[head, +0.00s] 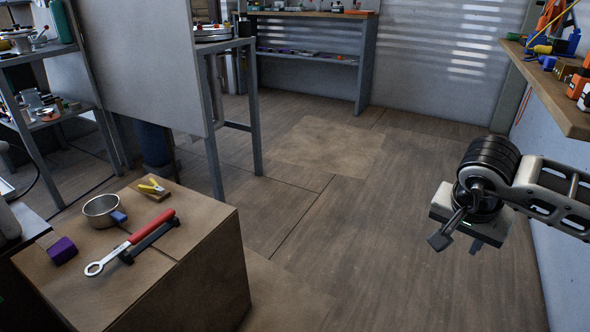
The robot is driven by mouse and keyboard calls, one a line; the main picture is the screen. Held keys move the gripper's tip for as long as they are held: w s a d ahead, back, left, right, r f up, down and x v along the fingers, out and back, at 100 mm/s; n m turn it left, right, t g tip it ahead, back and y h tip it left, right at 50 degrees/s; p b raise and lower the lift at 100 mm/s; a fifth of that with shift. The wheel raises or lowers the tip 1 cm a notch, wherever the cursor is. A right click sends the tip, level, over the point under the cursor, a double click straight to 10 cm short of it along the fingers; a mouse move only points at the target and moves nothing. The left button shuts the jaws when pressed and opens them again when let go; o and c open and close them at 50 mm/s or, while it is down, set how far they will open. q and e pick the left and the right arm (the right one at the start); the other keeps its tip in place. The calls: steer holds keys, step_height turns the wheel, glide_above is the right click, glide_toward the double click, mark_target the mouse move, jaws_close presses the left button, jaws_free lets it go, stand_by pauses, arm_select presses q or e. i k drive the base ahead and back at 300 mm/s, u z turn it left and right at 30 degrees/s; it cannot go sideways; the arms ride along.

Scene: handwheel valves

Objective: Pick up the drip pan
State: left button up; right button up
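A round, shallow metal pan (103,211), which looks like the drip pan, sits upright on top of a wooden box (205,275) at the lower left. A small blue piece (119,217) shows at its right side; I cannot tell whether it touches the pan. My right gripper (458,233) hangs over the floor at the right, far from the pan. Nothing clear shows in it, and its finger gap cannot be made out. My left gripper cannot be made out.
A red-handled wrench (137,240) on a dark holder, a yellow tool (151,187) and a purple block (62,251) lie near the pan. A grey panel (140,60) and metal shelving stand behind. A wooden shelf (560,95) juts from the right wall. The middle floor is clear.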

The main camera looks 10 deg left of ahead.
mark_target(104, 211)
steer(key=i, duration=1.8)
steer(key=u, duration=3.45)
